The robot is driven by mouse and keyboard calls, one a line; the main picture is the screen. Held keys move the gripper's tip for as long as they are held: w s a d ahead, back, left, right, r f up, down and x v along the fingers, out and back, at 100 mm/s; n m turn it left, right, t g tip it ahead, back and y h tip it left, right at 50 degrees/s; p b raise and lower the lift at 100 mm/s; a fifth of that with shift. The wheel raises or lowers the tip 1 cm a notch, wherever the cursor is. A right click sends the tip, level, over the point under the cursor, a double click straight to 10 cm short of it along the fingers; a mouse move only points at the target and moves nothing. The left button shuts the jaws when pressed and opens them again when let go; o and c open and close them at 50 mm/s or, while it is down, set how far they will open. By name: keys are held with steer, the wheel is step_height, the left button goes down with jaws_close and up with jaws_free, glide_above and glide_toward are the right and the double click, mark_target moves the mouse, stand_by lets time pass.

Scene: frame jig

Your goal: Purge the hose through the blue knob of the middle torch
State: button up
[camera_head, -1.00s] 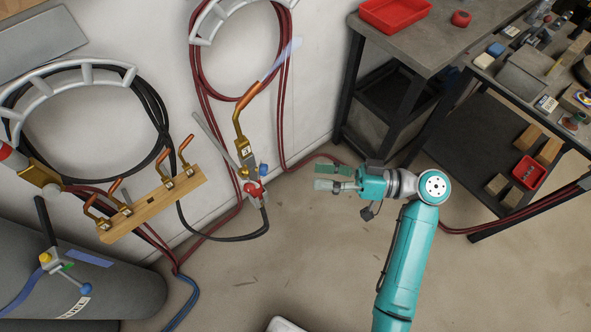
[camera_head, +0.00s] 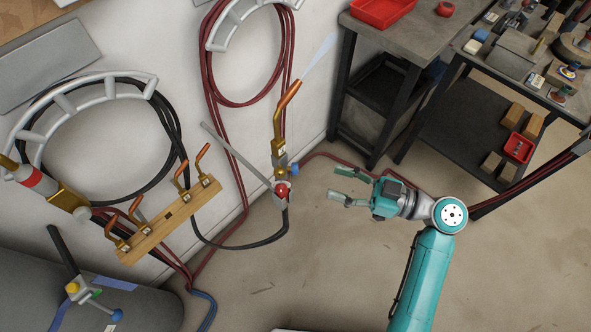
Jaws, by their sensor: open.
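A brass torch with a copper tip (camera_head: 288,95) stands upright near the wall, in the middle of the view; I take it as the middle torch. Its blue knob (camera_head: 294,169) is on the right side of its body. A red knob (camera_head: 282,190) sits just below, beside a long grey bar. A pale bluish streak extends from the tip. My gripper (camera_head: 343,186) is to the right of the blue knob, apart from it. Its two fingers are spread, point left toward the torch, and hold nothing.
A wooden holder (camera_head: 158,228) with several copper tips is left of the torch. Red hoses hang on a wall rack (camera_head: 215,38). Another torch (camera_head: 40,185) is at far left. A grey bench (camera_head: 410,40) stands at the upper right. The floor below my gripper is clear.

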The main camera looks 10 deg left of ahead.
mark_target(294, 169)
steer(key=x, duration=0.8)
steer(key=shift+a, duration=0.3)
jaws_close()
